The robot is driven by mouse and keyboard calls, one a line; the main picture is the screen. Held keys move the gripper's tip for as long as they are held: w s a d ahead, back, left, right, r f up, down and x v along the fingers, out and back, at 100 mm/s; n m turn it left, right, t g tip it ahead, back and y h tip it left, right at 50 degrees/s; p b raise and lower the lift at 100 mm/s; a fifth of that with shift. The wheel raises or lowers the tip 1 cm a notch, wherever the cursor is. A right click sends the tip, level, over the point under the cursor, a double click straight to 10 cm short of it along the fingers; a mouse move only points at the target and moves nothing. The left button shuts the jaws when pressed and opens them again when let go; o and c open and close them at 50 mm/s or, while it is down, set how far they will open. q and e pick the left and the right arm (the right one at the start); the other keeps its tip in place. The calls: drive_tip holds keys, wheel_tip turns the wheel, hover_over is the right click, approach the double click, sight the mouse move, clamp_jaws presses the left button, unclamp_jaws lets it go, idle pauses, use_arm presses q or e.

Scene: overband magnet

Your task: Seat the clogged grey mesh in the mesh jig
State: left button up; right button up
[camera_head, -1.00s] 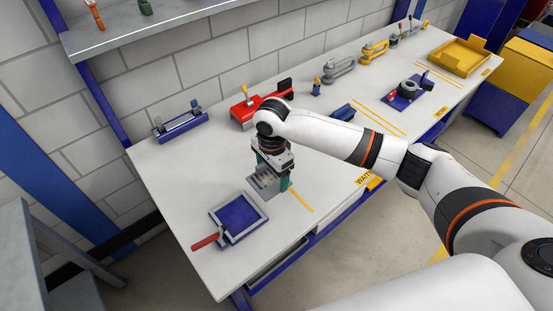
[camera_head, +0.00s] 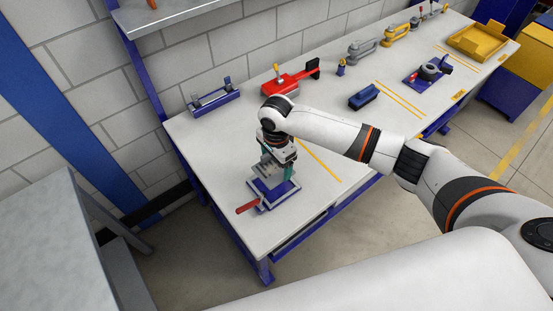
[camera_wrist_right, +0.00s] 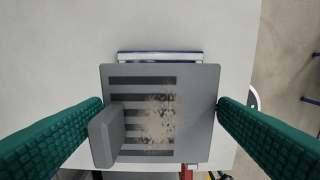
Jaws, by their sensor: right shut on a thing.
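The clogged grey mesh (camera_wrist_right: 190,110) is a flat slotted plate with a raised block at its left and brown dirt over its slots. My right gripper (camera_head: 277,170) is shut on it, with a green finger at each side edge. The mesh also shows in the head view (camera_head: 264,167). The blue square mesh jig with a grey rim (camera_head: 284,199) and red handle (camera_head: 247,207) lies below it at the table's near left end. My left gripper is not in view.
A blue rack (camera_head: 214,100) and a red tool (camera_head: 290,80) stand along the back of the white table. A blue block (camera_head: 363,97) lies to the right of my wrist. A grey bench (camera_head: 45,240) stands at the left. The tabletop around the jig is clear.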

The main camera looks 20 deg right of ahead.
sight(276, 167)
drive_tip(key=shift+r+p, duration=0.15)
drive_tip(key=shift+p, duration=0.15)
wheel_tip(276, 167, down, 3)
drive_tip(key=shift+f+b, duration=0.1)
drive_tip(key=shift+b, duration=0.75)
drive_tip(key=shift+f+b, duration=0.5)
drive_tip(key=shift+f, duration=0.95)
drive_tip(key=shift+r, duration=0.1)
drive_tip(key=shift+p, duration=0.35)
drive_tip(key=shift+p, duration=0.45)
drive_tip(key=shift+p, duration=0.3)
